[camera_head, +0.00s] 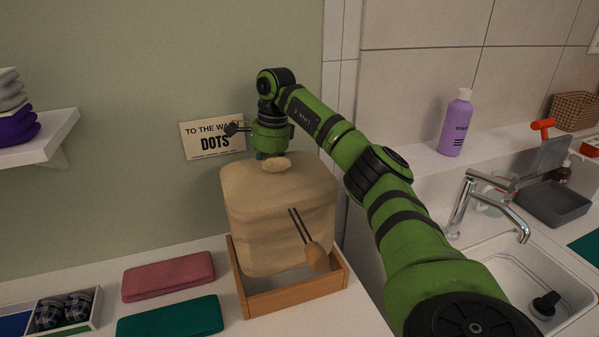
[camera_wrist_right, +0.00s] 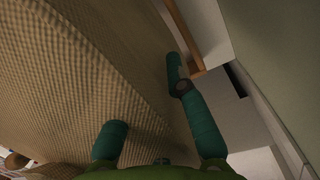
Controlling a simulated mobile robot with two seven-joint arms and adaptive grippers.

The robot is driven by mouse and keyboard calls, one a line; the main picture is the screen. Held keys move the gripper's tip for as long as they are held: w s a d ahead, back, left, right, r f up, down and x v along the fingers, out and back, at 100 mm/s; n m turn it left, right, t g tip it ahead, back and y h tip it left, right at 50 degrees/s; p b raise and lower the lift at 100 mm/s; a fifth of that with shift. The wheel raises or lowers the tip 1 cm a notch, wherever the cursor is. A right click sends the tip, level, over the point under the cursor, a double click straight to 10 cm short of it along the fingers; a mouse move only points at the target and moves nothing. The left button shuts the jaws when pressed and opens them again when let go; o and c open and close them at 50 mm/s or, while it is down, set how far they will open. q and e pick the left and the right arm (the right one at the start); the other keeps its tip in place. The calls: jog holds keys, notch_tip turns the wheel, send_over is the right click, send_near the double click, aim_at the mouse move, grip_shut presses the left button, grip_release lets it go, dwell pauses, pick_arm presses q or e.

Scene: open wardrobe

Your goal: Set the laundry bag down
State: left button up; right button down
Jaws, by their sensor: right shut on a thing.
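The laundry bag (camera_head: 275,215) is a beige, boxy cloth bag with a gathered knot on top and dark cords ending in a wooden toggle (camera_head: 316,256). It is upright over the wooden tray (camera_head: 300,292), with its lower part inside the tray's rim in the head view. I cannot tell whether its base touches the tray floor. My right gripper (camera_head: 271,156) is shut on the bag's top from above. In the right wrist view the bag's woven cloth (camera_wrist_right: 85,75) fills the left side, by the teal fingers (camera_wrist_right: 146,100). My left gripper is not in view.
A pink folded cloth (camera_head: 168,276) and a teal one (camera_head: 170,318) lie left of the tray. A box with patterned rolls (camera_head: 65,310) is farther left. A wall sign (camera_head: 213,137) is behind my gripper. A purple bottle (camera_head: 457,125), tap (camera_head: 470,205) and sink stand right.

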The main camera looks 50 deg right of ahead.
aim_at(270, 193)
jog(key=f, duration=0.3)
jog(key=f+p, duration=0.1)
jog(key=f, duration=0.1)
jog(key=shift+s+d+f, duration=0.1)
jog(key=shift+d+f, duration=0.15)
jog(key=shift+d, duration=0.05)
notch_tip(270, 193, down, 4)
jog(key=shift+f+p, duration=0.1)
jog(key=shift+p, duration=0.4)
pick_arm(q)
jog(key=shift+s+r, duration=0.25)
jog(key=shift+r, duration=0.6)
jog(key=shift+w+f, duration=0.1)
pick_arm(e)
jog(key=shift+f, duration=0.2)
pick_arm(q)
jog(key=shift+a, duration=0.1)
pick_arm(e)
jog(key=c, duration=1.2)
grip_release()
jog(key=shift+c, duration=0.2)
